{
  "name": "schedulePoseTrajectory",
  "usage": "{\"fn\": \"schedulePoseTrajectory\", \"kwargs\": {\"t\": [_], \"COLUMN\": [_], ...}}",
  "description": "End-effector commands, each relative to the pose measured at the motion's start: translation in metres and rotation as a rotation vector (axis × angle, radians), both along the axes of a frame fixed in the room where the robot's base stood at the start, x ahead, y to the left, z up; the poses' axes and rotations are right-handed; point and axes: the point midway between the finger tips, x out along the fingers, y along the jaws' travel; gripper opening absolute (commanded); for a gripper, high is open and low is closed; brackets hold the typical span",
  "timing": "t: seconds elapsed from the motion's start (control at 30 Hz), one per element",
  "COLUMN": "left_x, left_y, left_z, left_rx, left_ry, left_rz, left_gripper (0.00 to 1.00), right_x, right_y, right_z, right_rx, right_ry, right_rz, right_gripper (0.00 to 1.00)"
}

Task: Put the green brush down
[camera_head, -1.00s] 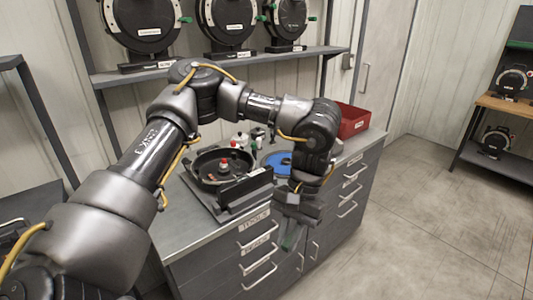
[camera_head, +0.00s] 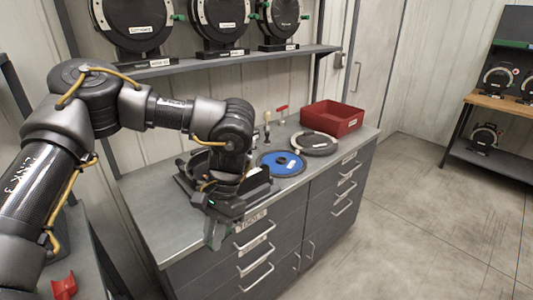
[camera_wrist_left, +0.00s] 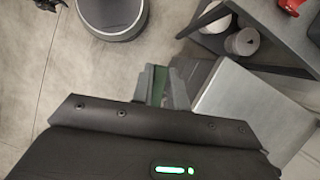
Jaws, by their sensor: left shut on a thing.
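My left gripper (camera_head: 217,236) hangs in front of the grey cabinet, near its worktop's front edge, pointing down. In the left wrist view the two fingers (camera_wrist_left: 160,88) are close together, with a strip of the green brush (camera_wrist_left: 160,84) between them. They are shut on it. Most of the brush is hidden by the fingers, and in the head view it can hardly be told from the gripper. The grey worktop (camera_head: 152,218) lies beside and behind the gripper. My right gripper is not in view.
A black round housing (camera_head: 184,178) stands behind my wrist, partly hidden. A blue disc (camera_head: 270,161), a grey disc (camera_head: 316,147) and a red bin (camera_head: 333,117) stand to the right. The worktop's left part is clear. A red object (camera_head: 64,286) lies at lower left.

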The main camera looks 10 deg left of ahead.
Motion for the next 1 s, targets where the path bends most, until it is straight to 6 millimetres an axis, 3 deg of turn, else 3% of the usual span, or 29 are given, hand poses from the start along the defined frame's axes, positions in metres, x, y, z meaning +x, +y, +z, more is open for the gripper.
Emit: {"fn": "schedulePoseTrajectory", "kwargs": {"t": [0.5,0.7,1.0], "left_x": [0.073,0.095,0.121], "left_y": [0.024,0.04,0.066], "left_z": [-0.025,-0.028,-0.028], "left_rx": [-0.001,-0.004,-0.003], "left_ry": [-0.009,-0.017,-0.02], "left_rz": [-1.738,-2.276,-2.898], "left_gripper": [0.0,0.0,0.0], "right_x": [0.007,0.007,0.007], "right_y": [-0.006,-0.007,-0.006], "right_z": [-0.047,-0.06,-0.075], "right_rx": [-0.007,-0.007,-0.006], "right_ry": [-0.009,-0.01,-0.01], "right_rz": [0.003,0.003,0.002], "right_gripper": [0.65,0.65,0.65]}}
